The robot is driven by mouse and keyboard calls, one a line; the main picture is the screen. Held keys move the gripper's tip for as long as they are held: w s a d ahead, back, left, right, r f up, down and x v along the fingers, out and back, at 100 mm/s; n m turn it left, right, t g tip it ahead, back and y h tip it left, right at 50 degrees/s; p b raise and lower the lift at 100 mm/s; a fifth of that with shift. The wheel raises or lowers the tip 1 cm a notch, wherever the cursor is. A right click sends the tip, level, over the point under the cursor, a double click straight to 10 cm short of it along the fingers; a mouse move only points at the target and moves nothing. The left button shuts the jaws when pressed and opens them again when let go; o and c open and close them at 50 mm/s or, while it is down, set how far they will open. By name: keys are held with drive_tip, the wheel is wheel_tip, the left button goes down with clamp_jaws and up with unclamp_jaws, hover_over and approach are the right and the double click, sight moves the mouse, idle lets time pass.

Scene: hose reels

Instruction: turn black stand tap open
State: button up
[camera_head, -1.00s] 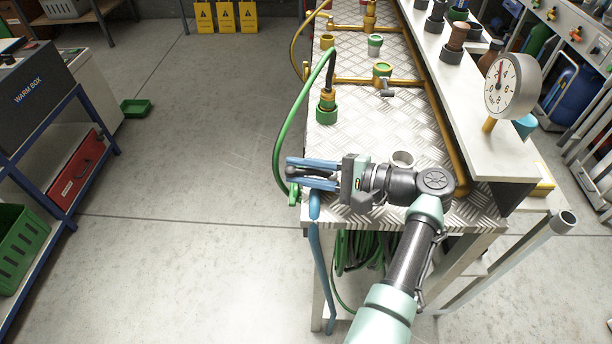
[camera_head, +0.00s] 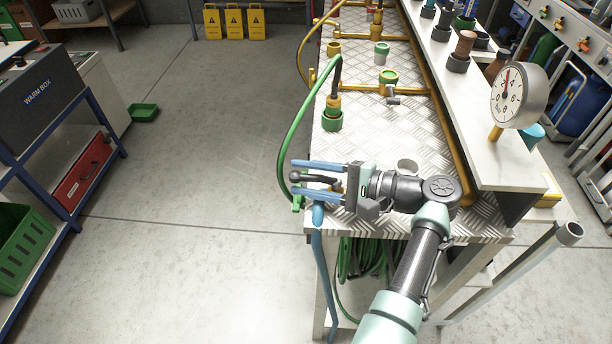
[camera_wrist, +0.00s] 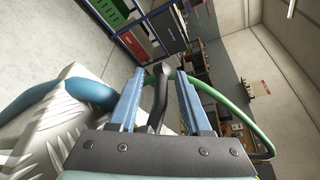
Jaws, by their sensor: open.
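The black tap lever (camera_head: 322,177) is at the near left corner of the metal bench. The tap body is mostly hidden by my gripper. My gripper (camera_head: 295,177) is open, with one light-blue finger on each side of the lever. In the wrist view the lever (camera_wrist: 160,92) stands between the two spread fingers, with gaps visible on both sides. A blue hose (camera_head: 320,262) hangs down the bench's edge just below my gripper, and it also shows in the wrist view (camera_wrist: 92,92).
A green hose (camera_head: 291,133) arches from a green-collared fitting (camera_head: 332,121) to just left of my gripper.

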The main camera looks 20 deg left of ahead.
drive_tip(key=b+v, duration=0.1)
drive_tip(key=v, duration=1.2)
